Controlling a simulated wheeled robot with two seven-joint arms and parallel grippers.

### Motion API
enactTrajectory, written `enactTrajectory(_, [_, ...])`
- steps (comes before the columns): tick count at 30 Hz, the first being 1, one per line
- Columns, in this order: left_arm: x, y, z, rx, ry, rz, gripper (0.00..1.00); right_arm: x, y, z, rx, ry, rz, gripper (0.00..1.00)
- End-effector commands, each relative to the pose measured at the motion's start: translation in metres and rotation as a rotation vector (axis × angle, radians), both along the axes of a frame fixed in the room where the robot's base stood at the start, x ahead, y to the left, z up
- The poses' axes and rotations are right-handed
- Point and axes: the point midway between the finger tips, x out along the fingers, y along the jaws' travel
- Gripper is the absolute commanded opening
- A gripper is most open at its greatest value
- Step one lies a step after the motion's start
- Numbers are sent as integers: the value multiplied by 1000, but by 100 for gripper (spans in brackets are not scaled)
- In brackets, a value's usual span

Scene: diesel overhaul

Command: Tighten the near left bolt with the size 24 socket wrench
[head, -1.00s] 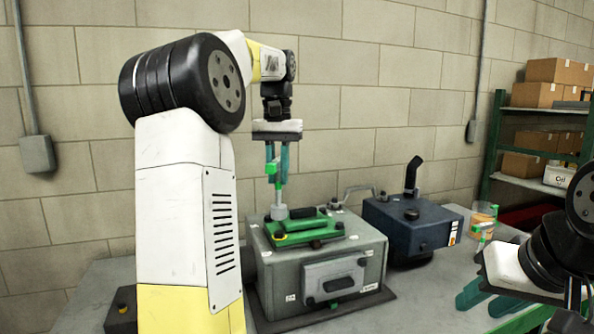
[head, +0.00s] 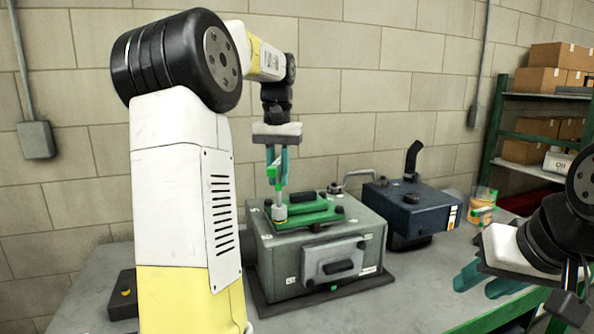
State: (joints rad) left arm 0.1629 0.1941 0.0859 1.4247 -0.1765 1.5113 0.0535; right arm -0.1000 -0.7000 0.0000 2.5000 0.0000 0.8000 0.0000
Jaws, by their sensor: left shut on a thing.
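My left gripper (head: 277,165) is shut on the socket wrench (head: 272,173), which has a green handle and hangs upright. Its grey socket (head: 280,212) is at the near left corner of the green cover (head: 307,211) on the grey engine block (head: 294,263). A yellow ring shows just under the socket, where the near left bolt is. The socket hides most of that bolt, and I cannot tell whether it is seated. My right gripper (head: 485,283) is empty, its teal fingers apart, at the right over the table's edge.
A dark blue machine (head: 409,210) with a black pipe stands right of the engine block. An orange and green container (head: 484,203) is further right. A dark box (head: 123,293) lies at left. The tabletop (head: 405,295) in front is bare.

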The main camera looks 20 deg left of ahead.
Motion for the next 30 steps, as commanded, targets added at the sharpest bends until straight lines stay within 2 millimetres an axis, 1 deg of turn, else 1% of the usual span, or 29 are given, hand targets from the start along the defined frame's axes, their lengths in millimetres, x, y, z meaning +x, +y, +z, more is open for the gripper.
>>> enactTrajectory(2, [0,0,-5,0,0,0,0,0,0,0,0,0,0,36])
enactTrajectory(5, [0,0,-5,0,-1,-7,0,0,0,0,0,0,0,36])
enactTrajectory(8, [0,0,-5,0,-1,-85,0,0,0,0,0,0,0,36])
enactTrajectory(30, [0,0,-6,0,-1,-1259,0,0,0,0,0,0,0,36])
